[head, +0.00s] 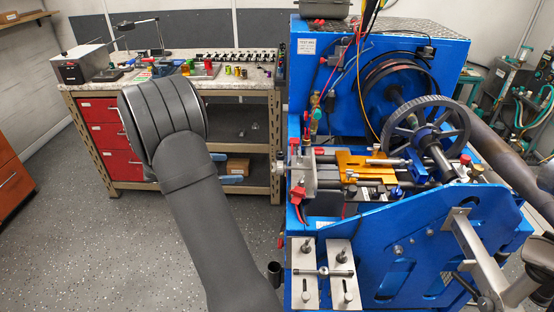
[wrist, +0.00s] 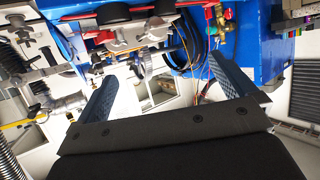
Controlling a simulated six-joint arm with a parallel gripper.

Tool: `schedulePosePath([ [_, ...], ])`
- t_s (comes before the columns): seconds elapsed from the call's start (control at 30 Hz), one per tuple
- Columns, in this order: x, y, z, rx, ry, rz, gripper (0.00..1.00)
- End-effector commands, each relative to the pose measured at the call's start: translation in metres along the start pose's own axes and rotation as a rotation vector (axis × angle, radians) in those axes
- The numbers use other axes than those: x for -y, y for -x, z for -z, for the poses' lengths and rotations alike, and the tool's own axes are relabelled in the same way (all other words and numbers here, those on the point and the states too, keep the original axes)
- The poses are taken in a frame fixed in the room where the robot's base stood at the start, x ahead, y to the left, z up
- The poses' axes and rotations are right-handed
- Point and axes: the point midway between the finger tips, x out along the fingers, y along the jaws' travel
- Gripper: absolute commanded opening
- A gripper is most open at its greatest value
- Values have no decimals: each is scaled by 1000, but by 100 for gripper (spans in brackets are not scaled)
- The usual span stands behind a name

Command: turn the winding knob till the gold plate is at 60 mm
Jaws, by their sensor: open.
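The gold plate (head: 365,163) sits on the slide rails of the blue rig in the head view, right of an upright metal end plate (head: 302,172). A small grey part that looks like the winding knob (head: 280,166) sticks out left of that end plate. My gripper (head: 234,168) is left of it, apart from it, partly hidden behind my arm. In the wrist view my gripper's two blue fingers (wrist: 165,82) are spread wide, with nothing held between them. I cannot tell the knob for certain in the wrist view. No millimetre reading is legible.
The blue rig (head: 225,0) is not clear of clutter: a spoked handwheel (head: 427,125), cables and hoses crowd it. A workbench (head: 190,84) with small parts and red drawers (head: 103,122) stands behind my arm. The speckled floor (head: 120,245) at left is free.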

Motion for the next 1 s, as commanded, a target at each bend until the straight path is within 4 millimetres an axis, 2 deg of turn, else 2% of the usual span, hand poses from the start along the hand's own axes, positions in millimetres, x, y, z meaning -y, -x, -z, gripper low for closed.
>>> schedulePosePath([
  [0.27, 0, 3, 0, 0, 0, 0, 100],
  [0.47, 3, 2, -4, -15, 65, -12, 65],
  [0.6, 12, -2, -14, -60, 283, -54, 37],
  [0.67, 17, -4, -20, -85, 413, -83, 28],
  [1.0, 38, -10, -59, -160, 1140, -312, 28],
])
